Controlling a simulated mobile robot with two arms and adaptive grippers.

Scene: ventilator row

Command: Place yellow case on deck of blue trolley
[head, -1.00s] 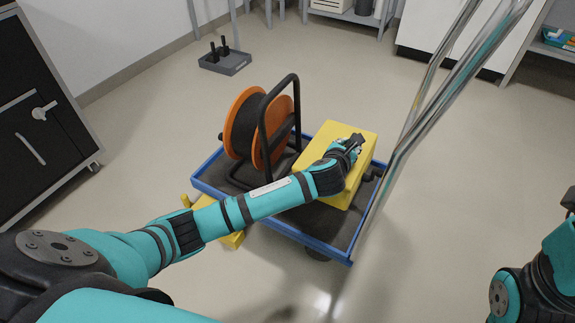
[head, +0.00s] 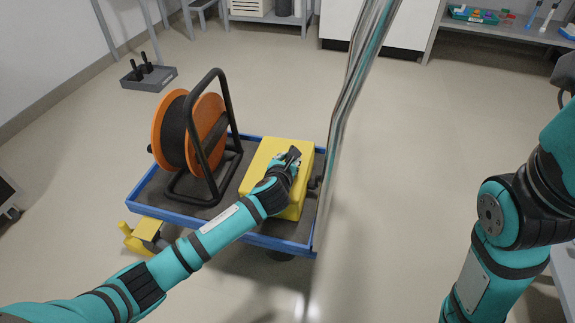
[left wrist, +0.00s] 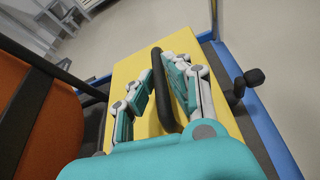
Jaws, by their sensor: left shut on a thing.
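The yellow case (head: 265,157) sits on the dark deck of the blue trolley (head: 168,211), on its right part, inside the blue rim. My left gripper (head: 291,158) is over the top of the case. In the left wrist view its fingers (left wrist: 163,95) are closed around the black handle (left wrist: 158,70) on top of the yellow case (left wrist: 128,70). The underside of the case is hidden, so I cannot tell if it rests fully on the deck. My right arm shows at the right edge, but its gripper is out of view.
An orange cable reel (head: 205,130) in a black frame stands on the deck left of the case. A chrome push bar (head: 345,105) rises at the trolley's right. A yellow object (head: 150,228) is at the front left. Floor is open to the right.

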